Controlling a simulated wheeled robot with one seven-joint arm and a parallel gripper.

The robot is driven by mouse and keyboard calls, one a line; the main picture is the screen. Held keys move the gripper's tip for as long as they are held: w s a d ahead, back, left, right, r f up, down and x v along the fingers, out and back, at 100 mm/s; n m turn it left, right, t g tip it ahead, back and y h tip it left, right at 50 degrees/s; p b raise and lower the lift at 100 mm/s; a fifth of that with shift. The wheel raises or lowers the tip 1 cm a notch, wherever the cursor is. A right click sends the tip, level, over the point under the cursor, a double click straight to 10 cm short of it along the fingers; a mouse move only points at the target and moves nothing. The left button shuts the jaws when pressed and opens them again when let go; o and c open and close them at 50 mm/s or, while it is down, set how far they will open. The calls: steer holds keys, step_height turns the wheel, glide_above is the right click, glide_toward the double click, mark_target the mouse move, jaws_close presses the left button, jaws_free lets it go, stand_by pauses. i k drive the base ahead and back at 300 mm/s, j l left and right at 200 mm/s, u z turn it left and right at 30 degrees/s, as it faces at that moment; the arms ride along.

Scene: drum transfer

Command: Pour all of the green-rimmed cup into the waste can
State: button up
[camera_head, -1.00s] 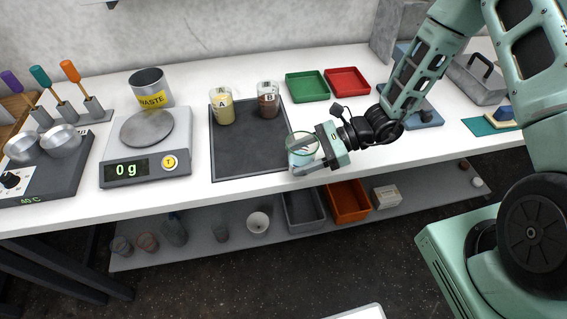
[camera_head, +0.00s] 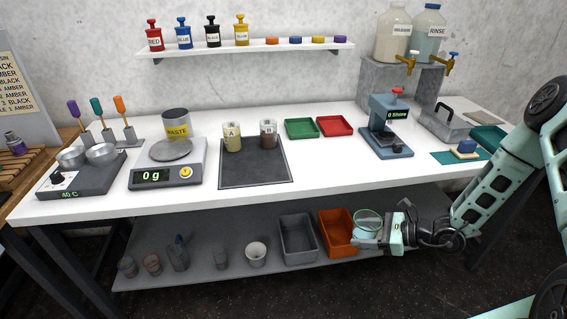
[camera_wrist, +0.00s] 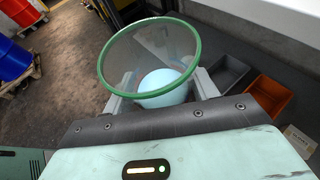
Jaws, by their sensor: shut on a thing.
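The green-rimmed cup (camera_head: 367,222) is clear, with pale contents low inside. My gripper (camera_head: 372,243) is shut on it in front of the lower shelf, below the table top's front edge. In the wrist view the cup (camera_wrist: 108,78) sits between the two fingers of my gripper (camera_wrist: 165,95), its mouth tilted toward the camera and pale blue-white matter at its bottom. The waste can (camera_head: 176,124), grey with a yellow WASTE label, stands upright at the back left of the table, behind the scale, well apart from the cup.
The scale (camera_head: 167,176) reads 0 g. Cups A (camera_head: 232,138) and B (camera_head: 268,135) stand on a dark mat (camera_head: 253,172). Green and red trays (camera_head: 334,125) lie behind. An orange bin (camera_head: 338,232) is right beside the cup. The front right table top is clear.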

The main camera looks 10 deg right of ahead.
mark_target(176, 122)
steer(key=j+z, duration=0.2)
steer(key=j, duration=1.2)
steer(key=j+z, duration=0.25)
steer(key=j, duration=1.15)
